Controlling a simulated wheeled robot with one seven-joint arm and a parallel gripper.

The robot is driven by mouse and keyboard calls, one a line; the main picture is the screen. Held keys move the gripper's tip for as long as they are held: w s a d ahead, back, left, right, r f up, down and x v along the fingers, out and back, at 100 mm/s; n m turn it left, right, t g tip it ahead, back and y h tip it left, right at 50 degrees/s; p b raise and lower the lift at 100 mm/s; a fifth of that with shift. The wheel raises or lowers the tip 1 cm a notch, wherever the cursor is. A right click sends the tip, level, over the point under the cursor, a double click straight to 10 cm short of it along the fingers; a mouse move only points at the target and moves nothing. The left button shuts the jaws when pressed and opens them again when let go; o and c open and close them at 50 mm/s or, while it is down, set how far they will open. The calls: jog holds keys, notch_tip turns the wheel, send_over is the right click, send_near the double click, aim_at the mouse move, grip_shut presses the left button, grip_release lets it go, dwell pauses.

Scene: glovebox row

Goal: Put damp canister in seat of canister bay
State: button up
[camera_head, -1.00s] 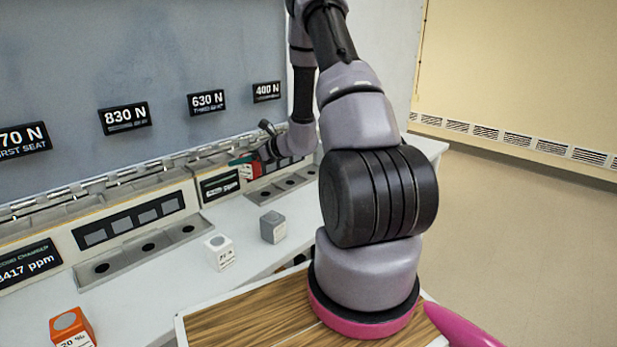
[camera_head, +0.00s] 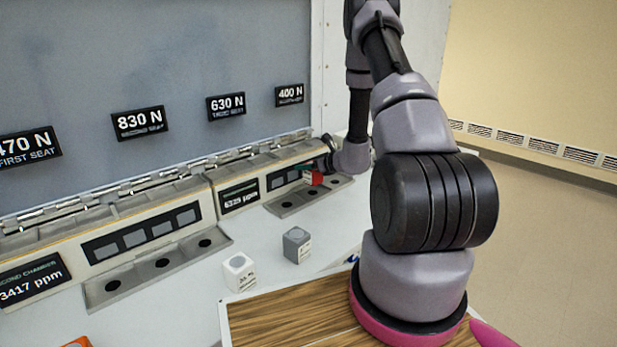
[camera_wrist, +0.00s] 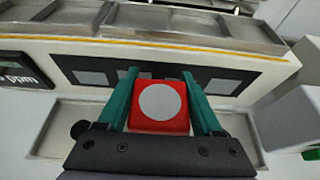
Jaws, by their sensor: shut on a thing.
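My gripper (camera_wrist: 165,95) has green fingers shut on a red canister (camera_wrist: 160,105) with a pale round top. The wrist view shows it from above, in front of a bay's dark window strip (camera_wrist: 232,80). The red canister also shows in the head view (camera_head: 313,179), at the right-hand bay, over its grey seat strip (camera_head: 283,210). Dark round seats show in that strip; the spot under the canister is hidden. I cannot tell whether the canister touches the strip. Its label is too small to read.
A white canister (camera_head: 238,274) and a grey canister (camera_head: 297,246) stand on the white bench. An orange canister (camera_head: 77,343) is cut off at the lower left. Another bay with a seat strip (camera_head: 135,282) lies further left. A wooden top (camera_head: 290,318) is in front.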

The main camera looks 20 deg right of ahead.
jog(key=shift+f, duration=1.9)
jog(key=shift+f, duration=0.1)
jog(key=o, duration=1.5)
jog(key=shift+c, duration=0.2)
